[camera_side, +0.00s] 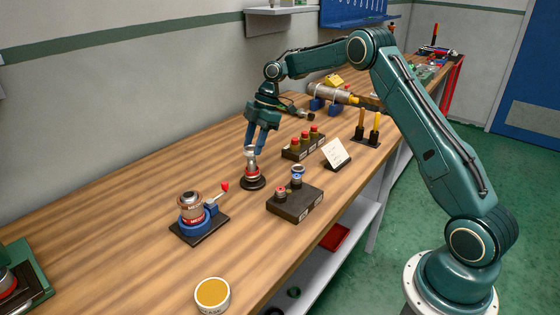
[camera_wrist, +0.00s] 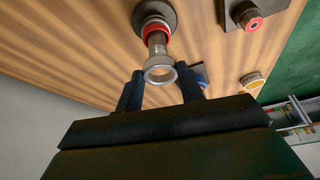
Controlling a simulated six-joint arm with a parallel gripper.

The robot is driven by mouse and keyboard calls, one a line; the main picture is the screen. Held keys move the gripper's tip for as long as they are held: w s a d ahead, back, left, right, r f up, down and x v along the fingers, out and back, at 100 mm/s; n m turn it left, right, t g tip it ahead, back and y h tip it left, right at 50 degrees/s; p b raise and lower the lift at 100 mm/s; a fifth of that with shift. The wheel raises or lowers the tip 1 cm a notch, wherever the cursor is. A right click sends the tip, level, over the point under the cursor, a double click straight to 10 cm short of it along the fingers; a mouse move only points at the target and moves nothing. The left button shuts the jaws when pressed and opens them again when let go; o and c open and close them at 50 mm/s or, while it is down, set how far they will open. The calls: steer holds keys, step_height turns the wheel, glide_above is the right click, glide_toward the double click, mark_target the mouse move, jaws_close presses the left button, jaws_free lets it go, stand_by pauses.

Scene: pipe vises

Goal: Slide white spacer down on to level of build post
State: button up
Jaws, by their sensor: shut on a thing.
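The build post (camera_side: 253,171) stands upright on a round black base, with a red ring low on it. In the wrist view the post (camera_wrist: 157,42) runs from its base toward my gripper. The white spacer (camera_wrist: 160,72), a pale ring, is between my fingertips near the top of the post; it also shows in the side view (camera_side: 250,150). My gripper (camera_side: 255,148) points down and is shut on the spacer, above the red ring. In the wrist view my gripper's dark fingers (camera_wrist: 159,85) flank the ring. I cannot tell whether the spacer is around the post or just above it.
A blue vise (camera_side: 192,217) with a red-knobbed lever stands front left. A dark block (camera_side: 296,203) with parts on it is to the right, and a rack (camera_side: 304,145) of red-topped pieces behind. A card (camera_side: 336,154) and a yellow tin (camera_side: 212,294) are also on the bench.

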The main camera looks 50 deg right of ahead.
steer(key=shift+f, duration=2.55)
stand_by(0.5)
steer(key=o, duration=1)
steer(key=shift+r, duration=0.15)
steer(key=shift+v, duration=6.6)
steer(key=shift+s+d, duration=0.1)
steer(key=shift+d, duration=0.05)
steer(key=shift+r, duration=0.1)
